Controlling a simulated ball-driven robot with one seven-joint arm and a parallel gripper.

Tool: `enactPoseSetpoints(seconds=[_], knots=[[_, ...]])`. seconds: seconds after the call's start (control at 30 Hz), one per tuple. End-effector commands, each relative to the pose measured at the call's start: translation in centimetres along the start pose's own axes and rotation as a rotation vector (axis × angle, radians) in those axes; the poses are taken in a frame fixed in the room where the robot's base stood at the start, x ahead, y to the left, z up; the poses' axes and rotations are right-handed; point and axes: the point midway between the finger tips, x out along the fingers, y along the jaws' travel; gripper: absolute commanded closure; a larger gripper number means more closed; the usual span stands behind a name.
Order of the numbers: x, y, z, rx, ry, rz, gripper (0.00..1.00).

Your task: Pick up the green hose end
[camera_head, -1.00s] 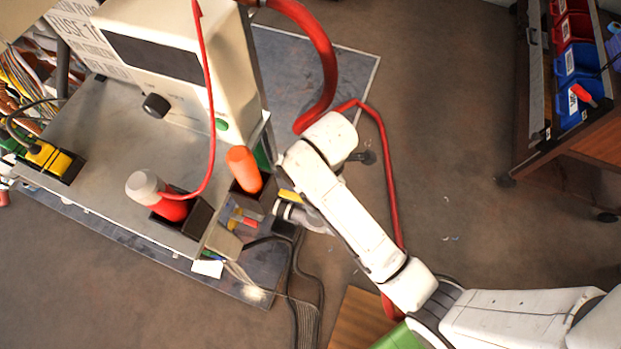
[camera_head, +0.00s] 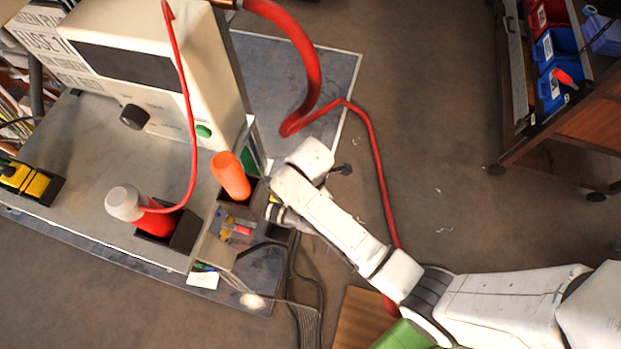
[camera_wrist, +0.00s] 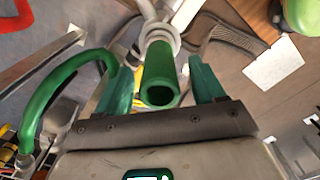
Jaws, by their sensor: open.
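The green hose end (camera_wrist: 157,78) is a short green tube with its open mouth facing the wrist camera, joined to a pale fitting at the top. My gripper (camera_wrist: 155,63) is open, with one green finger on each side of the tube. A gap shows on both sides, so the fingers do not grip it. In the head view my white arm reaches down beside the cart and hides the gripper and the hose end.
A curved green hose (camera_wrist: 62,82) passes left of my fingers in the wrist view. In the head view, a metal cart (camera_head: 75,150) carries a beige machine (camera_head: 165,85). A red hose (camera_head: 378,180) hangs close to my arm. Open floor lies right, before a wooden bin rack (camera_head: 570,135).

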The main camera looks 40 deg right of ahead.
Motion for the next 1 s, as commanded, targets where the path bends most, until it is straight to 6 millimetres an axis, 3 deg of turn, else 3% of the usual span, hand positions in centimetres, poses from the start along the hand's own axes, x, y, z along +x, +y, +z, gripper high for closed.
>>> enactPoseSetpoints(seconds=[0.27, 1.0], knots=[[0.36, 0.04, 0.0, 0.001, 0.001, 0.002, 0.31], [0.34, 0.02, 0.01, 0.001, 0.0, 0.001, 1.0]])
